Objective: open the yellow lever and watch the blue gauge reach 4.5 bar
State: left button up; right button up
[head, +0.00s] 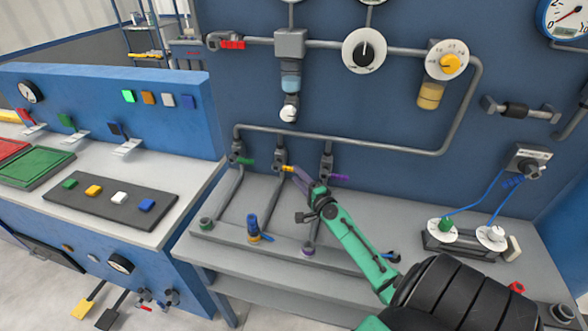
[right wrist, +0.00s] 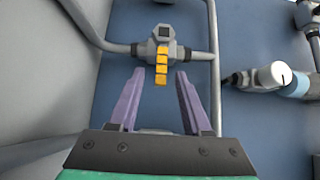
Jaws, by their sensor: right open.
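The yellow lever (head: 287,169) sits on the middle one of three valves below the long wall pipe. In the right wrist view the yellow lever (right wrist: 161,66) points down toward me from its grey valve. My right gripper (head: 304,181) has purple fingers and a green body. In the wrist view the right gripper (right wrist: 156,78) is open, with the lever's near end between or just ahead of the fingertips. Neither finger clearly touches it. The blue-rimmed gauge (head: 566,18) is at the top right, cut by the frame edge; its reading is unclear. My left gripper is out of view.
A green lever (head: 247,161) and a purple lever (head: 338,177) flank the yellow one closely. A blue-topped fitting (head: 253,228) stands on the grey bench (head: 200,241). A blue console (head: 110,105) with switches stands at the left.

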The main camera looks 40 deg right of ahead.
aim_at(285, 168)
jog(key=w, duration=0.2)
jog(key=shift+w+d+r, duration=0.1)
jog(key=shift+w+d, duration=0.15)
jog(key=shift+w, duration=0.05)
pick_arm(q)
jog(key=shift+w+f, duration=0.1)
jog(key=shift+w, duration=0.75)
pick_arm(e)
grip_shut()
dwell(0.3)
